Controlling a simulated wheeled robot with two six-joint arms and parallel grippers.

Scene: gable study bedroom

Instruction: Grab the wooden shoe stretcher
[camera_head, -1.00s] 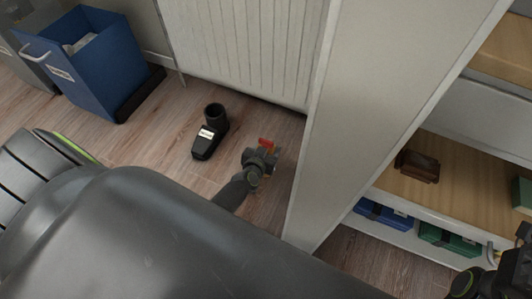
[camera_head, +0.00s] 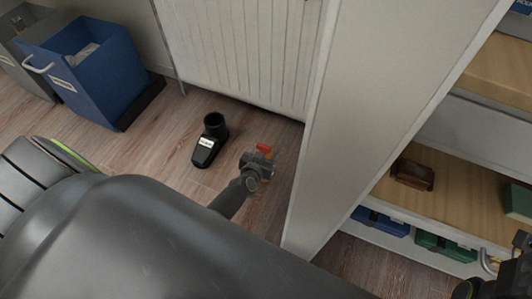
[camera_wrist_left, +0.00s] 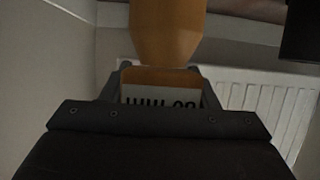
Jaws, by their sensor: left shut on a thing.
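My left gripper (camera_head: 256,163) is over the floor between the white radiator and the pale upright panel. It is shut on an orange-brown, wooden-looking shoe stretcher (camera_wrist_left: 168,30). In the left wrist view the stretcher's smooth rounded body rises from between the fingers, and a white label with dark letters (camera_wrist_left: 160,93) shows on it between them. In the head view only a small red-orange part (camera_head: 263,148) shows at the fingertips; the rest is hidden. Dark parts of my right arm show at the lower right corner of the head view; its fingertips are not clear.
A black boot-shaped thing with a white label (camera_head: 209,142) stands on the floor left of my left gripper. A blue bin (camera_head: 92,72) is at the upper left. Right of the upright panel (camera_head: 345,130), a wooden shelf (camera_head: 450,185) holds a brown object (camera_head: 412,173); blue and green boxes sit below.

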